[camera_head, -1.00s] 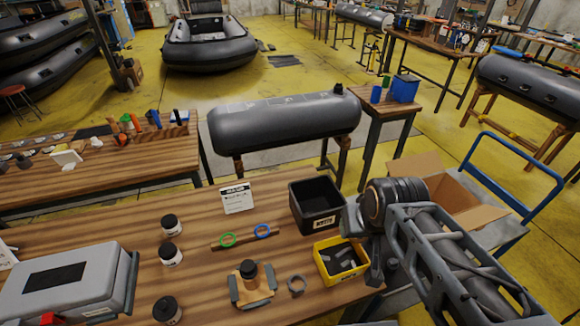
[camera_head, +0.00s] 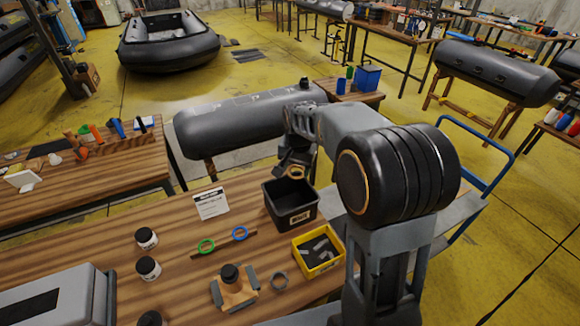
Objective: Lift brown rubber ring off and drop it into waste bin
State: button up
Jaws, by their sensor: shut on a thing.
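The brown rubber ring (camera_head: 297,172) is at my gripper (camera_head: 290,170), over the back part of the black waste bin (camera_head: 291,214). My gripper is shut on the ring; its fingers are small and partly hidden by the arm. A green ring (camera_head: 206,246) and a blue ring (camera_head: 240,233) are on a thin wooden bar in front of the bin.
A yellow bin (camera_head: 318,262) with grey pieces stands just in front of the waste bin. A dark inflatable tube (camera_head: 235,121) lies behind the bench.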

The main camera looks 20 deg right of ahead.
jog(key=w+f+m+b, duration=0.1)
jog(key=w+f, duration=0.2)
jog(key=f, duration=0.3)
jog(key=w+f+m+g, duration=0.1)
jog(key=w+f+m, duration=0.1)
jog(key=w+f, duration=0.2)
jog(key=shift+f+b, duration=0.4)
jog(key=shift+f, duration=0.45)
jog(key=o, duration=0.7)
jog(key=shift+c, duration=0.2)
jog(key=shift+r, duration=0.15)
notch_tip(320, 180, up, 4)
jog(key=p, duration=0.2)
jog(key=shift+p, duration=0.3)
